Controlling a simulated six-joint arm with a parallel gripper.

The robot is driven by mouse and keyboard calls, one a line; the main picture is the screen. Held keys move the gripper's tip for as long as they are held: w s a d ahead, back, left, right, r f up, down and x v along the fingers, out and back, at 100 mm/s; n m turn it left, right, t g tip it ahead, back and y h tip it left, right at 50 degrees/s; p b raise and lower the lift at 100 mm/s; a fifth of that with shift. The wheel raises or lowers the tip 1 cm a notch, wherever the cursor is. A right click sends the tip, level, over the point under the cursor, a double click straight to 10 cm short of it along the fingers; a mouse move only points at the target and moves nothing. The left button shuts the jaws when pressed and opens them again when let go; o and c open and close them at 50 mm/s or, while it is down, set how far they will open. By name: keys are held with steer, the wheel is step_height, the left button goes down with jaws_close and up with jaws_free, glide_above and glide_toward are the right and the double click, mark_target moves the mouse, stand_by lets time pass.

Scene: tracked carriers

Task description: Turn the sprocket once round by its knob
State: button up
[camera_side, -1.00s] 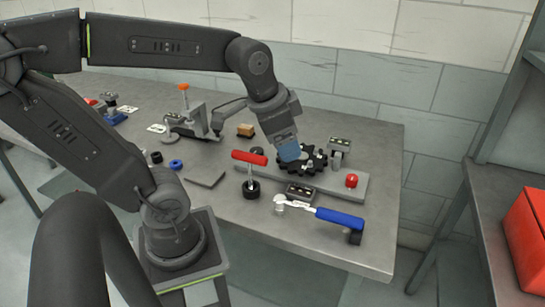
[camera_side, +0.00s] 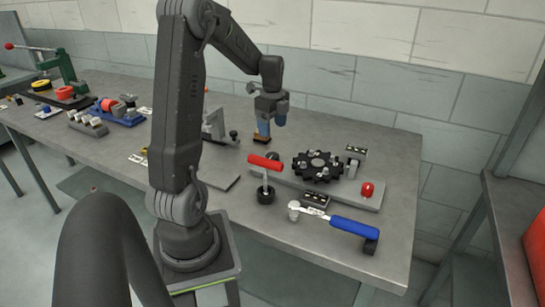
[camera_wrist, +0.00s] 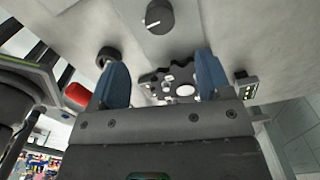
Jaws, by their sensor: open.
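The black toothed sprocket (camera_side: 318,166) lies on a grey plate (camera_side: 345,197), with small light pegs or holes on its face. It also shows between my fingers in the wrist view (camera_wrist: 165,84), partly hidden by my gripper. I cannot tell which part of it is its knob. A red knob (camera_side: 367,189) sits at the plate's right end. My gripper (camera_side: 271,117) is open, with its blue fingers apart and nothing between them. It is raised behind and to the left of the sprocket, apart from it. The fingers also show in the wrist view (camera_wrist: 163,82).
A red-handled tool (camera_side: 265,162) stands left of the sprocket on a black base. A blue-handled wrench (camera_side: 345,226) lies in front. A black dial (camera_wrist: 158,17) shows in the wrist view.

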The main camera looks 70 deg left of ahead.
mark_target(272, 155)
step_height(272, 155, down, 11)
steer(key=shift+f, duration=0.2)
stand_by(0.3)
steer(key=c, duration=0.9)
